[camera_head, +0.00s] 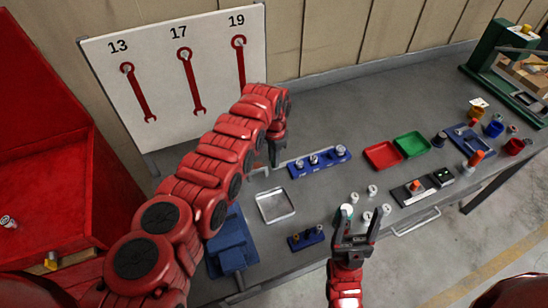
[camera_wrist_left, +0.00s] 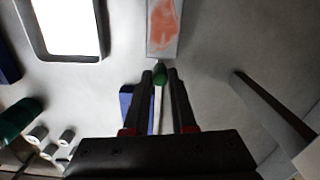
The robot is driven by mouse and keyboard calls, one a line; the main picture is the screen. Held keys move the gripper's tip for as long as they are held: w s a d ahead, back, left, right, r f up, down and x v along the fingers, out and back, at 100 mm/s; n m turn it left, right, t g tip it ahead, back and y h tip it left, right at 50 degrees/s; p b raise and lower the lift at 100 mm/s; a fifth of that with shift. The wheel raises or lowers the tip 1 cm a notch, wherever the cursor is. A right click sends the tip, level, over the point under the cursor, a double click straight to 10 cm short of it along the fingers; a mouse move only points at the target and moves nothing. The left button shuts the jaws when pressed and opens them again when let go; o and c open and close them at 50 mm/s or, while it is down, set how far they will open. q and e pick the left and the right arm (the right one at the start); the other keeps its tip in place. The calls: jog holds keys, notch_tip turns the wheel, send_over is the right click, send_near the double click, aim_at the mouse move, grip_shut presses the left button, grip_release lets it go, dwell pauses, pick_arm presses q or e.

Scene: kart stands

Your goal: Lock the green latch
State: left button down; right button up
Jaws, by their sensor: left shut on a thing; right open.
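My left gripper (camera_head: 274,155) reaches over the back of the bench, below the wrench board. In the left wrist view, its fingers (camera_wrist_left: 161,82) are closed around a small green tip with a pale shaft (camera_wrist_left: 160,73), which I take to be the green latch. The fingers and arm hide most of it, and I cannot tell its lock position. In the head view the latch is not clearly visible. My right gripper (camera_head: 359,218) is open and empty over the front of the bench, near several small white cylinders (camera_head: 372,190).
A blue rack (camera_head: 294,170) with metal parts stands right of the left gripper. A metal tray (camera_head: 289,212), a red tray (camera_head: 382,163) and a green tray (camera_head: 424,153) lie on the bench. The wrench board (camera_head: 165,65) stands behind. A green machine (camera_head: 490,50) is far right.

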aim_at(283, 164)
dwell(0.8)
pick_arm(q)
jog(key=shift+w+f+b, duration=0.1)
jog(key=shift+b, duration=0.25)
jog(key=d+b, duration=0.1)
jog(key=b, duration=0.1)
jog(key=w+d+b, duration=0.1)
jog(key=b, duration=0.1)
jog(key=shift+d+f+b, duration=0.15)
jog(key=shift+d+b, duration=0.1)
jog(key=shift+b, duration=0.15)
jog(key=shift+d+r, duration=0.2)
jog(key=shift+r, duration=0.2)
jog(key=shift+a, duration=0.1)
jog(key=c, duration=1)
grip_release()
jog(key=shift+o, duration=1.4)
